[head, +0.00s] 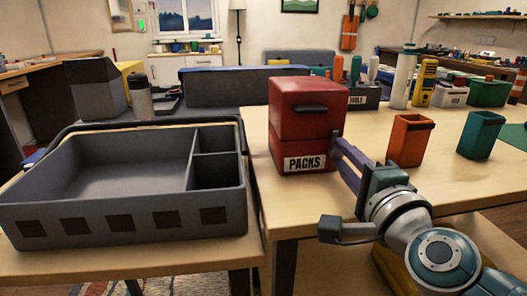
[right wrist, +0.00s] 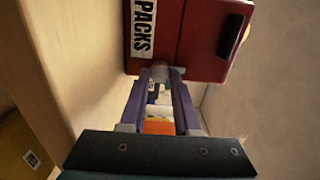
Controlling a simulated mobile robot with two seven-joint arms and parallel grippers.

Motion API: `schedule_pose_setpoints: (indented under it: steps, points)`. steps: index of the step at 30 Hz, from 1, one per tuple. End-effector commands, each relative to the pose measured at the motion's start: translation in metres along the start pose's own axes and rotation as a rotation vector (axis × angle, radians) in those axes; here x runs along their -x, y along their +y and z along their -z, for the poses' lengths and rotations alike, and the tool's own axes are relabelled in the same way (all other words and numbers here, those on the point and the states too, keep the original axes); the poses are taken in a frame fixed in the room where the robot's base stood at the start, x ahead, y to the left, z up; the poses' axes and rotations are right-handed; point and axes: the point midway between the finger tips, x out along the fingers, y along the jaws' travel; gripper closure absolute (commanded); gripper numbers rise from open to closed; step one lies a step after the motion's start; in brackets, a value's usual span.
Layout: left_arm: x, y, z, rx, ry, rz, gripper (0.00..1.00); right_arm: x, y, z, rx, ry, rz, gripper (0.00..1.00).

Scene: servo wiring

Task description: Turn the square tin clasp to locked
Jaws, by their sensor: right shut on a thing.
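The square tin (head: 306,143) is a red box with a "PACKS" label and a dark handle; it stands on the wooden table, and it also shows in the right wrist view (right wrist: 190,38). My right gripper (head: 340,150) reaches the tin's right side from the front right. In the right wrist view its purple fingers (right wrist: 160,75) are shut on a small round grey clasp (right wrist: 160,71) at the tin's side. The fingers hide the clasp in the head view, and I cannot tell its turn position. My left gripper is not in view.
A grey divided tray (head: 120,222) stands on the left. An orange cup (head: 409,140) and a teal cup (head: 480,135) stand right of the tin. A tools bin (head: 362,97) and white bottle (head: 403,80) stand behind.

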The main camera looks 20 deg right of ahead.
Motion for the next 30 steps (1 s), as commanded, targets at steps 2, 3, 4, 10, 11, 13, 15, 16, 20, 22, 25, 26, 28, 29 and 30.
schedule_pose_setpoints:
  steps: [2,3,4,10,11,13,15,16,20,22,25,26,28,29,30]
  points:
    - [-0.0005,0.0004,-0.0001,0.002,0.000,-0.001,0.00,0.0000,-0.0001,-0.0001,-0.016,0.000,0.001,1.00]
    - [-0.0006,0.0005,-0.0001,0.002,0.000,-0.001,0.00,0.0000,-0.0002,-0.0001,-0.022,0.000,0.001,1.00]
    - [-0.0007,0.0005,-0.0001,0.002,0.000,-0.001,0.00,0.0000,-0.0002,-0.0001,-0.026,0.000,0.001,1.00]
    - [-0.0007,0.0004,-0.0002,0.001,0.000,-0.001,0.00,0.0000,-0.0004,-0.0002,-0.035,0.000,0.001,1.00]
    - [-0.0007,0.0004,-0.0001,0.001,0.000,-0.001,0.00,0.0000,-0.0004,-0.0001,-0.035,0.000,0.001,1.00]
    - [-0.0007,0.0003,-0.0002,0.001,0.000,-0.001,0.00,0.0000,-0.0004,-0.0002,-0.035,0.000,0.001,1.00]
    - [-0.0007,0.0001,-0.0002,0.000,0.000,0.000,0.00,0.0000,-0.0004,-0.0002,-0.034,0.000,0.001,1.00]
    - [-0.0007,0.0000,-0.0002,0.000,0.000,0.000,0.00,-0.0001,-0.0004,-0.0002,-0.034,0.000,0.001,1.00]
    - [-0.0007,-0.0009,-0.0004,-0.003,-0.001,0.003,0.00,-0.0001,-0.0004,-0.0001,-0.034,0.000,0.001,0.60]
    - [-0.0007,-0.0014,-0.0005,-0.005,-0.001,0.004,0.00,-0.0001,-0.0004,-0.0001,-0.033,0.000,0.001,0.53]
    - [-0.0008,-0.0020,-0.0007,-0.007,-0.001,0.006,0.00,-0.0001,-0.0003,-0.0001,-0.033,0.000,0.001,0.41]
    - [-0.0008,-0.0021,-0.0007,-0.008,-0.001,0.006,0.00,-0.0001,-0.0002,-0.0001,-0.033,0.000,0.001,0.39]
    - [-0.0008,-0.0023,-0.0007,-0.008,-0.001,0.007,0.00,-0.0001,-0.0002,0.0000,-0.032,0.000,0.000,0.39]
    - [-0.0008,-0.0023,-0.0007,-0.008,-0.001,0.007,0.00,-0.0001,-0.0001,0.0000,-0.032,0.000,0.000,0.39]
    - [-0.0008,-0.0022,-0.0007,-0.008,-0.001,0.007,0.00,-0.0001,-0.0001,0.0000,-0.032,0.000,0.000,0.39]
